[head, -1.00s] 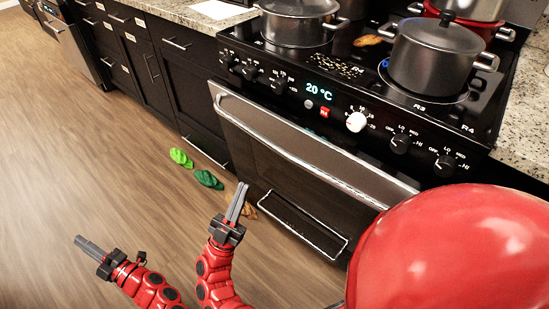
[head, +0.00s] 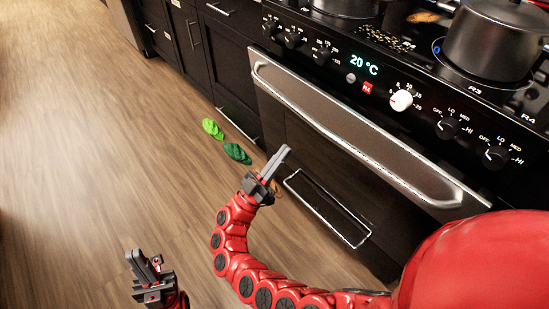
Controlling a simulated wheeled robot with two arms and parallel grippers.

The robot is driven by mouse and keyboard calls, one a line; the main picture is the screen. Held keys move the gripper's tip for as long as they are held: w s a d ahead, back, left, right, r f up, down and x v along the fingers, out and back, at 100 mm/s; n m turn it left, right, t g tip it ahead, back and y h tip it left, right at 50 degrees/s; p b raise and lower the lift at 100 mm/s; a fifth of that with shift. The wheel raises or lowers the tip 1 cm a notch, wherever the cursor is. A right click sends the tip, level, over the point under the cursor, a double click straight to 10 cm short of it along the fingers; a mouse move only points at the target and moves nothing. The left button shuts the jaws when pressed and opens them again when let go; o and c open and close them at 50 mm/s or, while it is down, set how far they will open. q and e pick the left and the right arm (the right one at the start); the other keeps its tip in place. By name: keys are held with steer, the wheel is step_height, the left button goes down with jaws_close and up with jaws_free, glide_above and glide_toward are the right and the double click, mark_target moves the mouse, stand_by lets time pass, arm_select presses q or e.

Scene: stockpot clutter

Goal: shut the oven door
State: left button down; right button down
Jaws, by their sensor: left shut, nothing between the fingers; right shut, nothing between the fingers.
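The oven door (head: 345,125) has a wide silver band along its top and a dark lower part. Its top edge seems to stand out a little from the control panel, so it looks slightly ajar; the exact gap is hard to tell. My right gripper (head: 281,156) is shut and empty, in front of the door's lower left part, apart from the silver band. Whether it touches the dark front cannot be told. My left gripper (head: 142,264) is shut and empty, low over the floor, well left of the oven.
A lower drawer with a bright rectangular outline (head: 325,208) is under the door. Light green (head: 212,128) and dark green (head: 237,153) items lie on the floor by the cabinets. A pot (head: 490,45) stands on the stove. The floor at left is clear.

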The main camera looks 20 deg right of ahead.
mark_target(322, 120)
steer(key=w+d+r+b, duration=0.1)
steer(key=w+d+r, duration=0.1)
steer(key=d, duration=0.4)
steer(key=shift+w+d+r, duration=0.15)
steer(key=shift+w+d, duration=0.1)
steer(key=shift+d, duration=0.05)
steer(key=shift+y, duration=0.8)
steer(key=d, duration=0.2)
steer(key=w+d+r+p, duration=0.2)
steer(key=d, duration=0.1)
steer(key=shift+w+d, duration=0.1)
steer(key=shift+d, duration=0.25)
steer(key=shift+p, duration=0.3)
